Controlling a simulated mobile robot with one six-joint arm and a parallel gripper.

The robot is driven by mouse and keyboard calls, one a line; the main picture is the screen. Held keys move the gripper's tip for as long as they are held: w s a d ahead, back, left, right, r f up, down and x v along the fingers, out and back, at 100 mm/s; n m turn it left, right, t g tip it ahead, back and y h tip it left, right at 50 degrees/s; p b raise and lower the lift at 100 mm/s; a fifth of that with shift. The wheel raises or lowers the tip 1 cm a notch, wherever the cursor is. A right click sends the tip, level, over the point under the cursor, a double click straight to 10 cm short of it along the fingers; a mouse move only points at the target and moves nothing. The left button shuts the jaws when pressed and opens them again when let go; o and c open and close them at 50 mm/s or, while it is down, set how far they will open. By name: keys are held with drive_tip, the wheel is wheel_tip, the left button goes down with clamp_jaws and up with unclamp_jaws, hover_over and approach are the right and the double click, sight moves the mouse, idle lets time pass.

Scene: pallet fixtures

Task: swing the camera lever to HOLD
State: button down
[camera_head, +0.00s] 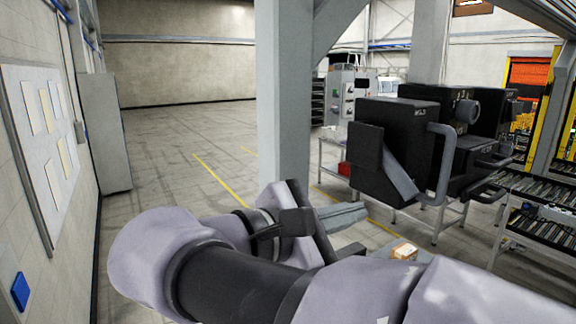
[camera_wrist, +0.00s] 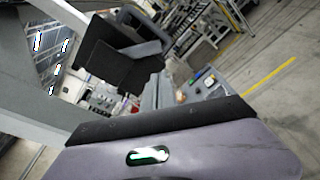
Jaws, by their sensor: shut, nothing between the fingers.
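The black camera housing (camera_head: 408,125) stands at the right in the head view, with a black panel (camera_head: 366,150) on its left side. A flat grey bar (camera_head: 401,175), which looks like the lever, slants down to the right beside that panel. No HOLD mark can be read. In the wrist view the dark housing (camera_wrist: 125,65) shows at upper left, tilted, with a grey bar (camera_wrist: 147,49) across it. My gripper (camera_head: 352,214) is shut and empty, left of and below the housing, apart from the lever.
A grey pillar (camera_head: 283,95) rises just behind my gripper. A bent grey handle (camera_head: 441,165) sticks out from the housing's right side. Roller conveyors (camera_head: 550,195) stand at right. The floor at left is clear.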

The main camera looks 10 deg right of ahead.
sight(397, 175)
drive_tip(key=shift+w+r+b+x, duration=0.1)
drive_tip(key=shift+r+x, duration=0.15)
drive_tip(key=shift+x, duration=1.4)
drive_tip(key=shift+w+r+b+x, duration=0.15)
drive_tip(key=shift+r+x, duration=0.05)
drive_tip(key=shift+x, duration=1.4)
drive_tip(key=shift+w+r+b+x, duration=0.1)
drive_tip(key=shift+r+x, duration=0.15)
drive_tip(key=shift+x, duration=1.4)
